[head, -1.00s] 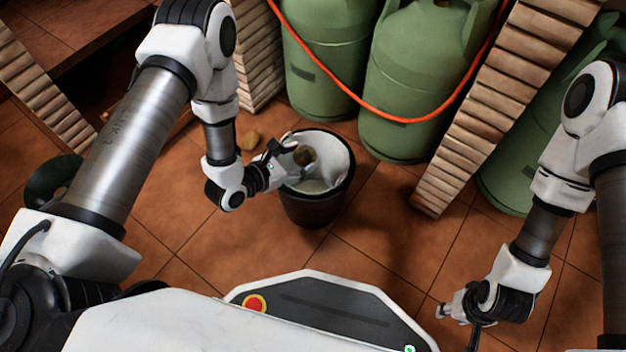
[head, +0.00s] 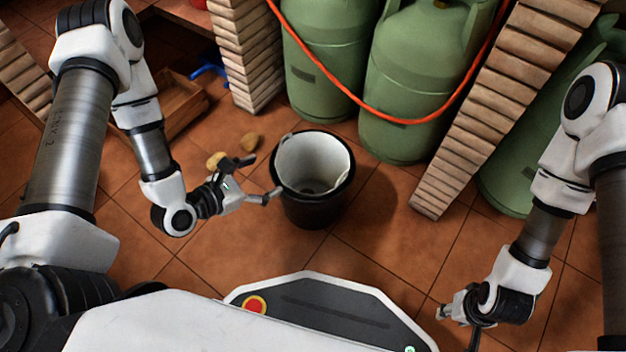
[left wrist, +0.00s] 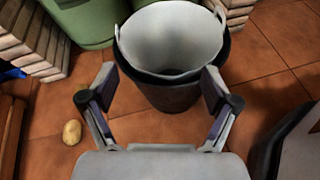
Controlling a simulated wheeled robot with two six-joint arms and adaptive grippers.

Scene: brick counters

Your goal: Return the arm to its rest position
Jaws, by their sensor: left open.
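My left gripper (head: 258,180) is open and empty, just left of a black bucket (head: 310,213) with a white lining. It also shows in the left wrist view (left wrist: 160,88), with its two fingers spread on either side and the bucket (left wrist: 170,95) beyond them. Something brownish lies at the bottom of the bucket, too dim to make out. My right gripper (head: 447,314) is low at the right, over the floor; its fingers are too small and partly hidden to tell open from shut.
Two potato-like lumps (head: 250,141) lie on the tiled floor left of the bucket. Green gas cylinders (head: 412,90) with an orange hose stand behind it. Brick pillars (head: 480,125) flank them. A wooden crate (head: 185,105) is at the left. The floor right of the bucket is clear.

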